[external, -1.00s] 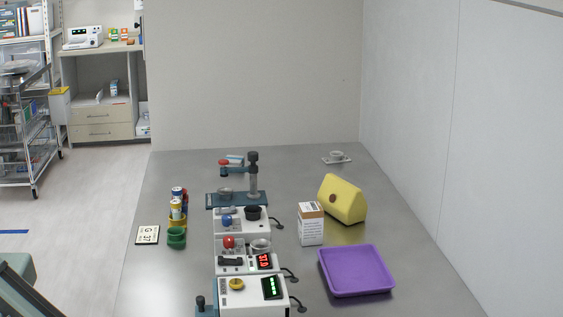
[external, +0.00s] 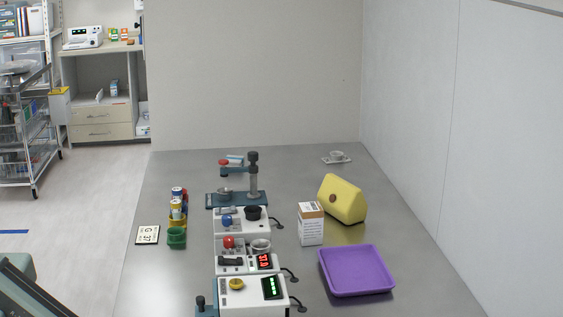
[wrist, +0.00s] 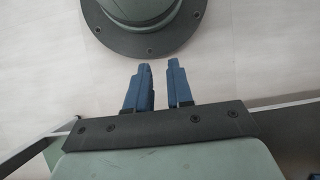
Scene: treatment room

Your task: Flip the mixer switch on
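A row of small white bench units stands on the grey table. The nearest unit (external: 252,292) has a yellow knob and a green display. The middle unit (external: 250,264) has a red knob, a black lever-like part and a red display. The farther unit (external: 243,221) has a blue knob and a black cup. I cannot tell which one is the mixer, nor read any switch's position. My gripper (wrist: 157,62) shows in the wrist view with its two blue fingers apart and nothing between them. It is away from the units and out of the external view.
A blue stand (external: 226,201) with an upright post stands behind the units. Green cups (external: 176,239) and a card (external: 148,235) are on the left. The table's back is mostly clear.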

